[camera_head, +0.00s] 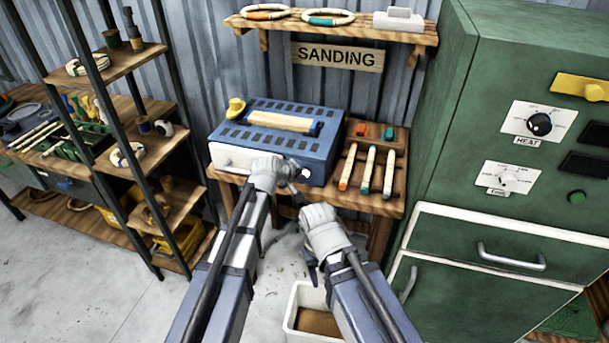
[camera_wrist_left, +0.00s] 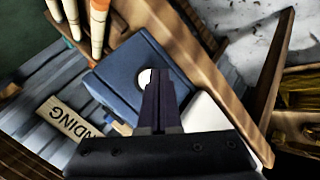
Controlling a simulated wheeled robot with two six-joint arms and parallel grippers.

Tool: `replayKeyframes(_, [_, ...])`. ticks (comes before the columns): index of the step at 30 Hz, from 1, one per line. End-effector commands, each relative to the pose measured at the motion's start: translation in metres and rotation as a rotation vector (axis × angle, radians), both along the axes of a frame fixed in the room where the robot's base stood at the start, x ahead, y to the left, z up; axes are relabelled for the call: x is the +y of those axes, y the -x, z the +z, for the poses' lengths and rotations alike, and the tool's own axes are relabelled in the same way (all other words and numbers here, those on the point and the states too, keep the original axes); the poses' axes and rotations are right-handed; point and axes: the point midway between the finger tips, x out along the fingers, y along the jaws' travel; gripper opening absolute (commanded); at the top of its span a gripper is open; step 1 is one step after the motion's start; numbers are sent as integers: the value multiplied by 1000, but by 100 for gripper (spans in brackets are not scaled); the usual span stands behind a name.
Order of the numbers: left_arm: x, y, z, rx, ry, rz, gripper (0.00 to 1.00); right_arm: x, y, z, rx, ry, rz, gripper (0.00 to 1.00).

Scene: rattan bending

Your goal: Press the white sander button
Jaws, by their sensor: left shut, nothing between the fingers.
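The sander (camera_head: 265,143) is a blue box with a slotted top and a pale front panel on the wooden bench. It also shows in the left wrist view (camera_wrist_left: 119,85). Its round white button (camera_wrist_left: 145,77) shows on the blue front, partly covered by my left fingers. My left gripper (camera_head: 297,176) is at the sander's right front; in the left wrist view its shut, empty fingers (camera_wrist_left: 156,75) point at the button. I cannot tell whether they touch it. My right gripper (camera_head: 312,268) hangs low in front of the bench, mostly hidden by its wrist.
A wooden rack (camera_head: 398,153) with several coloured-tipped sticks stands right of the sander. A shelf (camera_head: 350,27) with rings is above the SANDING sign (camera_head: 337,56). A green cabinet (camera_head: 450,135) is at right, a white bin (camera_head: 292,318) below, and shelving (camera_head: 128,62) at left.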

Motion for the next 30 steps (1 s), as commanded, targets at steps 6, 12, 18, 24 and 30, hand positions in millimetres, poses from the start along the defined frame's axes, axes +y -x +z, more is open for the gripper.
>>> replayKeyframes(6, [0, -1, 0, 0, 0, 0, 0, 0, 0, 0, 0, 0, 0, 50])
replayKeyframes(12, [-2, -8, 0, 0, 0, 0, 0, 0, 0, 0, 0, 0, 0, 50])
replayKeyframes(18, [-3, -9, 0, -1, 0, 1, 0, 0, 0, 0, 0, 0, 0, 50])
replayKeyframes(24, [-3, -9, 0, -1, 0, 0, 0, 0, 0, 0, 0, 0, 0, 50])
replayKeyframes(30, [-1, -3, 0, -1, 0, 0, 0, 0, 0, 0, 0, 0, 0, 50])
